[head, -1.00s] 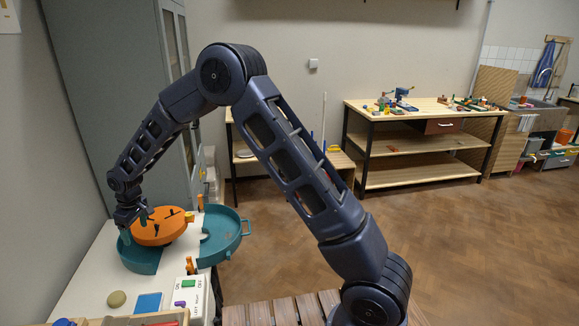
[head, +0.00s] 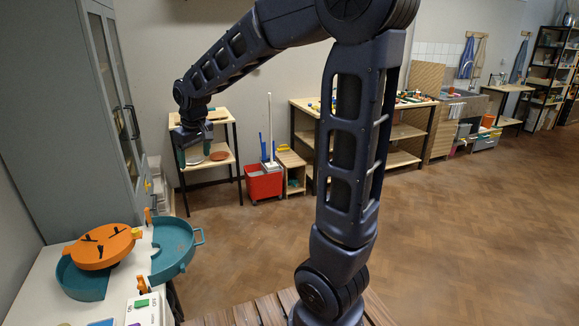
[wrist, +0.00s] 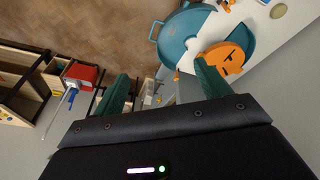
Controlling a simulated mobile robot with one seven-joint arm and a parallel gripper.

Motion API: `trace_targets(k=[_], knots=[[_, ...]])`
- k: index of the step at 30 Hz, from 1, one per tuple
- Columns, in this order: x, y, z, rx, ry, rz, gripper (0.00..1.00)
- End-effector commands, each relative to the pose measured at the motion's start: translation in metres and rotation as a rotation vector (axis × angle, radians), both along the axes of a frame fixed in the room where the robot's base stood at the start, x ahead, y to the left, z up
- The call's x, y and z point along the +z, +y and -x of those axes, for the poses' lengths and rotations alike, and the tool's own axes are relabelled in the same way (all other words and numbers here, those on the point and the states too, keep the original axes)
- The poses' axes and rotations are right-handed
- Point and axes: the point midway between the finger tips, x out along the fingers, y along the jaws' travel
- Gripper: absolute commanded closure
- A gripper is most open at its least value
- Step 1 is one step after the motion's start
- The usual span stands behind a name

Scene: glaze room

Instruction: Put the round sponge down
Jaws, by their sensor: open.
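A round beige thing that looks like the round sponge (wrist: 278,11) lies on the white table top (wrist: 285,50), at the top right of the wrist view. In the head view only a sliver of it may show at the bottom edge. My gripper (head: 194,156) is raised in the air, to the right of the table and well away from the sponge. In the wrist view its two green fingers (wrist: 162,88) stand wide apart with nothing between them.
An orange round wheel head (head: 103,247) sits in a teal splash pan (head: 175,250) on the table. A switch box (head: 144,309) stands in front. A grey cabinet (head: 75,110) rises behind. A red bucket (head: 263,183) and shelves stand across the open floor.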

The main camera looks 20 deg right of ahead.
Motion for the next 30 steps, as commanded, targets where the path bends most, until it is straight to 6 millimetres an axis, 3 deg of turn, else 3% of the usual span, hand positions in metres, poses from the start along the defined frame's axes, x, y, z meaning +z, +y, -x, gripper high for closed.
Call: trace_targets(k=[1,6,15,24,30], knots=[[0.008,-0.021,0.009,-0.037,-0.01,-0.006,0.24],[0.024,-0.079,0.042,-0.149,-0.03,-0.022,0.24],[0.033,-0.163,0.114,-0.343,-0.064,-0.057,0.24],[0.023,-0.216,0.186,-0.514,-0.098,-0.093,0.24],[0.015,-0.228,0.209,-0.569,-0.105,-0.105,0.24]])
